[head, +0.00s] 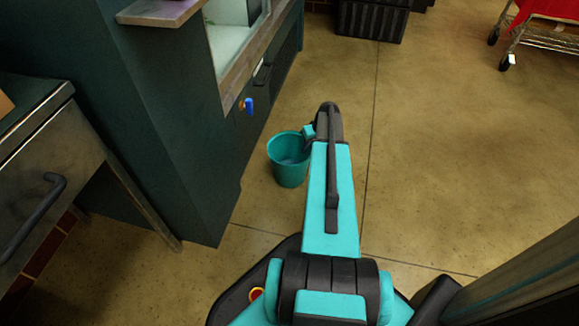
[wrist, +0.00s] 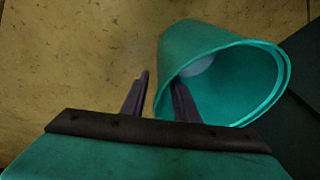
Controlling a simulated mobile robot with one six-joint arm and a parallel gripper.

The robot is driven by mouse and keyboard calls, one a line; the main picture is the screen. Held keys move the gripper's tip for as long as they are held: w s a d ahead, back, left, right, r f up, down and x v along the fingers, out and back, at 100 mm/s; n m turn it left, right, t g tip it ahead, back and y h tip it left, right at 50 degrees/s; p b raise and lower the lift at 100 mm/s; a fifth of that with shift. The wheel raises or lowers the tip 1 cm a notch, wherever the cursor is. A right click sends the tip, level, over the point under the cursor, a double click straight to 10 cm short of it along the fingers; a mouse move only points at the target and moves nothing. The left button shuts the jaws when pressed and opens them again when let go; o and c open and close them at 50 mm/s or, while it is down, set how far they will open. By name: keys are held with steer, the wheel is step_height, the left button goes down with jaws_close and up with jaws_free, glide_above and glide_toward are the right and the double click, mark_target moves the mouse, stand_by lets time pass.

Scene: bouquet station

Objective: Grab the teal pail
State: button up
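The teal pail (head: 289,174) stands upright on the floor beside the dark cabinet in the head view. In the wrist view the pail (wrist: 185,52) fills the upper right, its mouth facing right and a pale grey-blue patch inside. My gripper (wrist: 160,79) is at the pail's near rim. One dark finger is outside the wall and the other is inside the mouth. The fingers are apart, with floor showing between the outer finger and the wall. In the head view my arm hides most of my gripper (head: 309,134) at the pail's right side.
The dark cabinet (head: 165,130) with a blue knob (head: 249,105) rises just left of the pail. A steel counter (head: 45,165) is at far left. A black crate (head: 372,20) and a wheeled red cart (head: 545,25) stand at the back. The floor to the right is clear.

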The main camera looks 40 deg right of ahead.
mark_target(308, 151)
steer(key=shift+b+x, duration=0.7)
steer(key=shift+x, duration=1)
jaws_close()
stand_by(0.5)
